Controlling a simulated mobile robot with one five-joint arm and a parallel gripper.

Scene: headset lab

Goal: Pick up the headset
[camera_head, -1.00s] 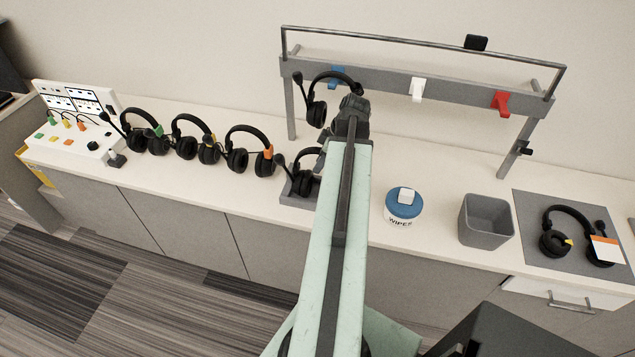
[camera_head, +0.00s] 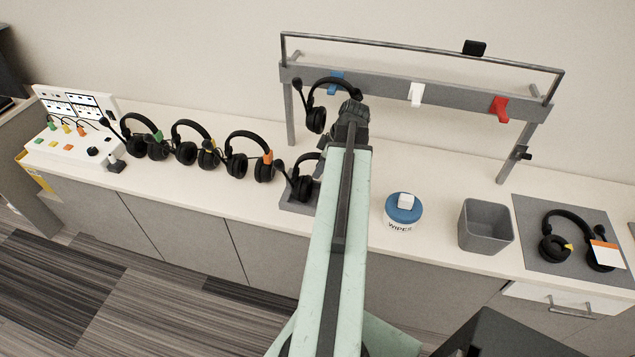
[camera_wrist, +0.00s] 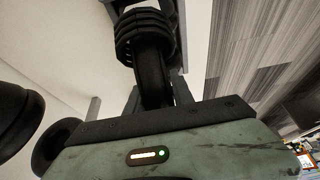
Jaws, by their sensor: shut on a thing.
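In the wrist view, my gripper (camera_wrist: 155,95) is shut on a black curved part of a headset (camera_wrist: 150,75), with a ribbed black part beyond it. In the head view my arm hides the jaws. A black headset (camera_head: 303,186) with a boom microphone stands in a small grey holder (camera_head: 296,206) just left of my arm, partly hidden by it. Another black headset (camera_head: 316,120) hangs at the blue hook (camera_head: 336,80), close to my arm's far end. I cannot tell for certain which of these two is held.
Several headsets stand along the counter at left, beside a white control panel (camera_head: 75,148). Right of my arm are a wipes tub (camera_head: 403,214), a grey bin (camera_head: 486,228) and a headset (camera_head: 567,236) on a grey mat (camera_head: 535,214). A hook rail (camera_head: 455,96) spans behind.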

